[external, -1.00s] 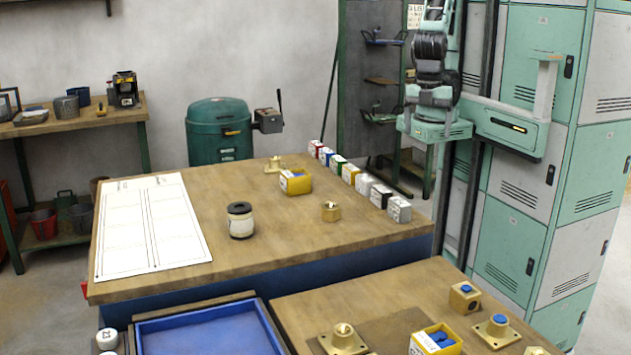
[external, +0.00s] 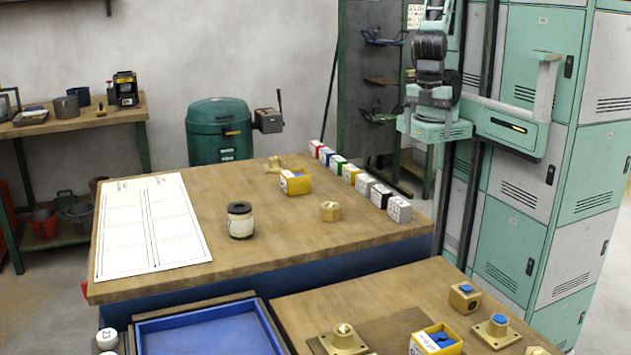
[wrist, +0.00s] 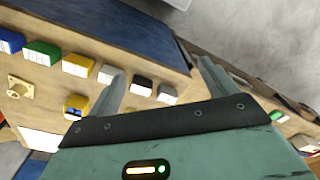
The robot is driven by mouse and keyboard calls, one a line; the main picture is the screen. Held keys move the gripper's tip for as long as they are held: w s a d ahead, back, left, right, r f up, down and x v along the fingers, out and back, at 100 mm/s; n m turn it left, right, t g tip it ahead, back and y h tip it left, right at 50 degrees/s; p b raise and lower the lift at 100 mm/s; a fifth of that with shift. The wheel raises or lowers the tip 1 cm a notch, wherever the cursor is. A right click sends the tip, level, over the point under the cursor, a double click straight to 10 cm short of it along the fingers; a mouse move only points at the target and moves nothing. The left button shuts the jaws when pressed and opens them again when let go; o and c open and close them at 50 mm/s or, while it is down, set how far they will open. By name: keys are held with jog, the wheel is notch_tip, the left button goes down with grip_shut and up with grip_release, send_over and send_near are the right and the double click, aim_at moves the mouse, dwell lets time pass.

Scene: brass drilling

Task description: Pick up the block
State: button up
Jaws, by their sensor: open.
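A small brass block (external: 331,211) sits on the wooden table (external: 270,255), right of a dark-lidded jar. Another brass block (external: 465,297) with a blue top is on the nearer bench. My arm is at the upper right in the external view, beside the lockers and apart from the table's blocks. My gripper (wrist: 161,66) is open in the wrist view, its two grey fingers spread with no object held. Its fingers are hard to make out in the external view. I cannot clearly identify the brass block in the wrist view.
A row of small coloured boxes (external: 362,184) lines the table's right side. The jar (external: 240,221), a yellow bin (external: 296,183), a brass flange (external: 274,164) and a white sheet (external: 150,232) are also there. A blue tray (external: 205,335) is in front.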

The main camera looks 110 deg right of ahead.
jog(key=c, duration=0.4)
jog(key=shift+c, duration=0.2)
jog(key=n+y+b, duration=0.2)
jog(key=n+y, duration=0.6)
jog(key=n, duration=0.2)
send_near(466, 289)
jog(key=p+x, duration=0.1)
jog(key=x, duration=0.2)
jog(key=p+x, duration=0.1)
jog(key=x, duration=0.2)
jog(key=shift+s+a+f, duration=0.1)
jog(key=shift+s+f, duration=0.1)
jog(key=shift+f, duration=0.1)
jog(key=shift+p+x, duration=0.9)
jog(key=shift+x, duration=1.75)
